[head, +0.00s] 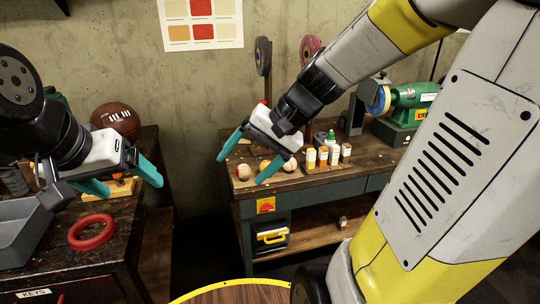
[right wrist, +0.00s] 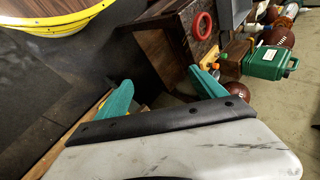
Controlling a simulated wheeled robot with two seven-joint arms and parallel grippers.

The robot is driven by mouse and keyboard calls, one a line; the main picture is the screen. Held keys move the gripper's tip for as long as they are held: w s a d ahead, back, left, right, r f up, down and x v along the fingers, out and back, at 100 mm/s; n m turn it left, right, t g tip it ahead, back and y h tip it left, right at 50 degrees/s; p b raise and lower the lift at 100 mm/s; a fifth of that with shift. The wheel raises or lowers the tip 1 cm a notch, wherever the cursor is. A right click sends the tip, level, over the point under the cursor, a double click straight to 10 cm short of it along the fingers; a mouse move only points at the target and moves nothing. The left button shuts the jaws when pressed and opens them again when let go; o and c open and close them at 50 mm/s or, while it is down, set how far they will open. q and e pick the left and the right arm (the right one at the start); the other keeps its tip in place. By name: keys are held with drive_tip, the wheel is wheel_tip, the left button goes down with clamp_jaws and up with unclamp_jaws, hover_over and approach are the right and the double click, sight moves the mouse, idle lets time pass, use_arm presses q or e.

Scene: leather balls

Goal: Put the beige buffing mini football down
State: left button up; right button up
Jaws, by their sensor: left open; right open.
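Small beige and tan balls sit on the workbench top in the head view, one at the left (head: 243,172) and one further right (head: 290,164). They are too small to tell which is the beige buffing mini football. My right gripper (head: 241,171) is open above the bench's left part, its teal fingers apart near the balls. In the right wrist view my right gripper (right wrist: 160,78) shows no ball between its fingers. My left gripper (head: 132,188) is open and empty above the left cabinet.
Small bottles (head: 323,155) stand right of the balls, with a green grinder (head: 408,97) behind. A red ring (head: 91,232), a grey tray (head: 20,232) and a brown football (head: 115,120) are on the left cabinet. A round yellow-rimmed table (head: 235,292) is at the bottom.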

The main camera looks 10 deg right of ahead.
drive_tip(key=s+d+r+n+t+h, duration=0.3)
drive_tip(key=s+d+n+h, duration=0.1)
drive_tip(key=s+d, duration=0.2)
drive_tip(key=shift+s+d+r+h, duration=0.2)
drive_tip(key=shift+s+r+h, duration=0.1)
drive_tip(key=shift+s+h, duration=0.1)
drive_tip(key=shift+o, duration=0.2)
drive_tip(key=shift+w, duration=0.1)
